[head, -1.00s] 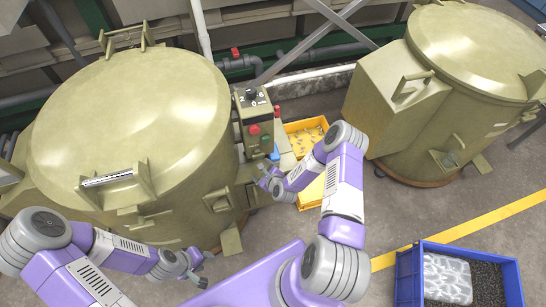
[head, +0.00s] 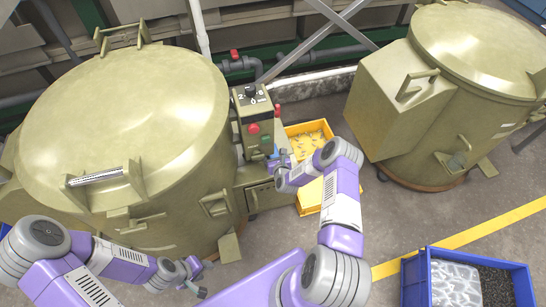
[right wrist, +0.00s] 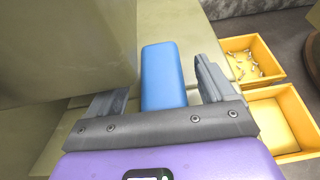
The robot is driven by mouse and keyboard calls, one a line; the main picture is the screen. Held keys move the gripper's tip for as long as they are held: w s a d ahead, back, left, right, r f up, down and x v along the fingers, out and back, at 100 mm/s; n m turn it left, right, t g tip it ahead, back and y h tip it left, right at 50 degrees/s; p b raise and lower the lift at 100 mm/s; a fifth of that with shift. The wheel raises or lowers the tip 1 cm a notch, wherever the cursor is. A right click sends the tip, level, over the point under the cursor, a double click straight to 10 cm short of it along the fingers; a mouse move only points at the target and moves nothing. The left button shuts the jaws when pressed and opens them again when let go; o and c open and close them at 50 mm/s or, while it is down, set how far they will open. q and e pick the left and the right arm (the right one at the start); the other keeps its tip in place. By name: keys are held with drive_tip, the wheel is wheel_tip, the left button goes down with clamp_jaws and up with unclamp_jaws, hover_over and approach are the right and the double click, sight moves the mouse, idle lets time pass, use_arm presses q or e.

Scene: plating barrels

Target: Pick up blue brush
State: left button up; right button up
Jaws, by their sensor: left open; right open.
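The blue brush (right wrist: 163,75) shows in the right wrist view as a plain blue block with rounded corners. It lies between the two fingers of my right gripper (right wrist: 160,88), with a gap to the right finger. Its lower end is hidden behind the gripper body. In the head view, my right gripper (head: 281,160) is beside the control box, where only a little of the blue shows. My right gripper is open. My left gripper (head: 203,277) is open and empty, low in front of the left barrel.
The left plating barrel (head: 125,120) and its control box (head: 254,122) stand close to my right gripper. Yellow bins (head: 308,209) lie to its right. A second barrel (head: 400,125) stands at right. A blue crate (head: 415,285) is at lower right. Grey floor between is clear.

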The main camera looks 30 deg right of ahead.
drive_tip(key=shift+w+d+f, duration=0.1)
drive_tip(key=shift+w+f, duration=0.05)
drive_tip(key=shift+w, duration=0.15)
drive_tip(key=shift+c, duration=0.5)
drive_tip(key=c, duration=1)
